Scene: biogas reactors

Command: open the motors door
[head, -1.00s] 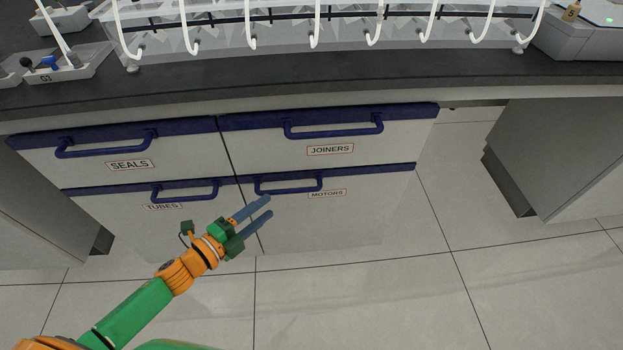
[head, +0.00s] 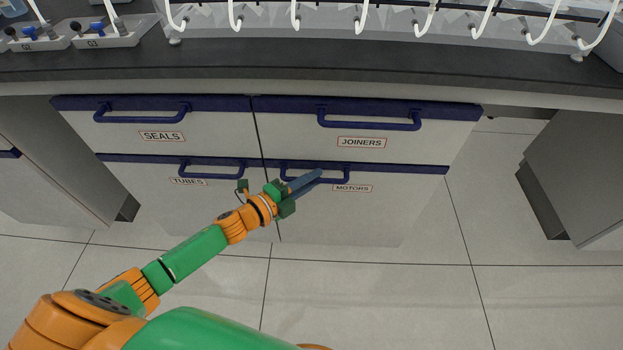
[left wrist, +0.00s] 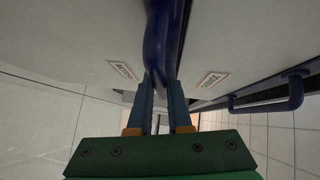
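The motors door (head: 345,215) is the lower right white front of the cabinet, with a dark blue top edge and a MOTORS label (head: 352,188). It looks shut, level with its neighbours. Its blue bar handle (head: 286,172) is partly covered by my left gripper (head: 316,174). In the left wrist view, the two blue fingers of my left gripper (left wrist: 161,95) lie on either side of the handle (left wrist: 157,45) near their tips. A gap shows between the fingers, but I cannot tell whether they grip the bar. My right gripper is not in view.
The seals (head: 125,130), joiners (head: 420,138) and tubes (head: 150,200) fronts, each with a blue handle, look closed. A dark worktop (head: 330,62) overhangs them, with glassware and trays. Floor (head: 380,290) in front is clear. Another cabinet (head: 580,170) stands right.

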